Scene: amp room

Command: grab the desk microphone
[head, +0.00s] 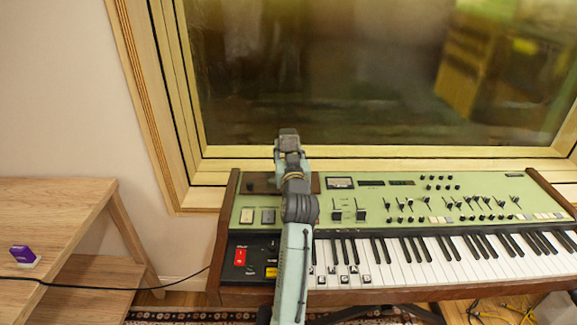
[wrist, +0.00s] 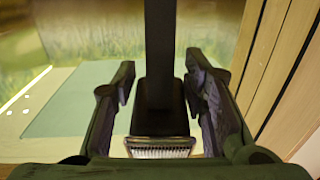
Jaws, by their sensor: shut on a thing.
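In the wrist view, the desk microphone (wrist: 160,120) is a dark body with a silver mesh grille at the near end. A dark upright part runs from it toward the top of the picture. My gripper (wrist: 162,72) has one finger on each side of it and is shut on it. In the head view, my gripper (head: 288,142) is at the end of my raised arm, in front of the window and over the back edge of the keyboard. There my arm and gripper hide most of the microphone, and I cannot make out its shape.
A green electric keyboard (head: 400,205) with knobs and sliders stands under the window (head: 350,75). A wooden desk (head: 60,205) is at the left, with a small purple and white item (head: 24,256) and a black cable. Yellow cables lie on the floor at right.

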